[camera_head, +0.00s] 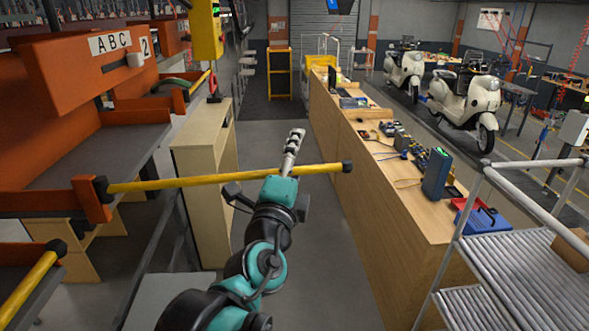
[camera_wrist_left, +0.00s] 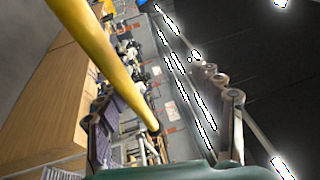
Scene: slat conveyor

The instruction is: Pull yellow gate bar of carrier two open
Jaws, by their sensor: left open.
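The orange carrier (camera_head: 68,78) marked 2 stands at the left in the head view. A long yellow gate bar (camera_head: 180,182) runs from its orange post (camera_head: 92,200) across the aisle to a black end cap. My left gripper (camera_head: 294,145) reaches up at the bar's right part, with the bar crossing near the base of its fingers. In the left wrist view, the yellow bar (camera_wrist_left: 100,50) slants down between the spread fingers of the gripper (camera_wrist_left: 165,125). I cannot tell whether they touch it. My right gripper is not in view.
Another yellow bar (camera_head: 28,285) lies at lower left. A beige cabinet (camera_head: 203,165) stands beyond the bar. A long wooden counter (camera_head: 385,195) with tools lines the aisle's right side, with a metal roller rack (camera_head: 510,280) at lower right. The aisle floor behind the bar is clear.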

